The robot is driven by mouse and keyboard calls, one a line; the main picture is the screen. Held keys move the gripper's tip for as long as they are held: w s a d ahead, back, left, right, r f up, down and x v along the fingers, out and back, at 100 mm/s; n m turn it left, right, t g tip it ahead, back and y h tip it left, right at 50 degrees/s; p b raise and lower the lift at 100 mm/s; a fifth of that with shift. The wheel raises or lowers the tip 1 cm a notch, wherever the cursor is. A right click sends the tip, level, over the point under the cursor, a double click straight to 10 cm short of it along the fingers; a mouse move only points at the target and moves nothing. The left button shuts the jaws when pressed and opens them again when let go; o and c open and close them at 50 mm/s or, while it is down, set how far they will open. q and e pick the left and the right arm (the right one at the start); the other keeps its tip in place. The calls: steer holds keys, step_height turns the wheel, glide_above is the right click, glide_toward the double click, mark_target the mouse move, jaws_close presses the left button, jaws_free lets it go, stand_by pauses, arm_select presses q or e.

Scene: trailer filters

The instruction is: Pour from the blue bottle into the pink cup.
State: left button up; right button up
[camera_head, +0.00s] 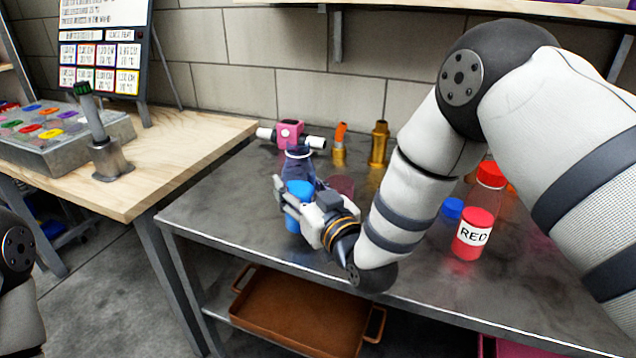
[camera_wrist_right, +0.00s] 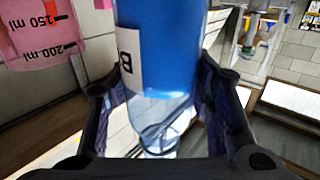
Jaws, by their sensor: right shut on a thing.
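The blue bottle (camera_head: 299,190) is in my right gripper (camera_head: 296,205) above the grey metal table. In the right wrist view the bottle (camera_wrist_right: 165,50) stands between the two fingers, with a white label on its side and a clear, narrowing part at the bottom of the picture. I cannot tell its exact tilt. The pink cup (camera_head: 342,184) is just behind and right of the gripper in the head view, partly hidden. In the right wrist view the cup (camera_wrist_right: 40,35) is at the upper left, with volume marks, apart from the bottle. My left gripper is out of view.
A pink device (camera_head: 290,133) and brass parts (camera_head: 379,146) stand at the back. The table's front left is clear.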

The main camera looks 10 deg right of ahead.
steer(key=shift+w+a+f+n+y, duration=0.2)
steer(key=shift+w+a+f+y, duration=0.1)
steer(key=shift+w+a, duration=0.15)
steer(key=shift+w+a+f+n+y, duration=0.2)
steer(key=shift+w+a+f, duration=0.05)
steer(key=shift+w+a, duration=0.2)
steer(key=shift+s+d+m, duration=0.1)
steer(key=shift+m, duration=0.2)
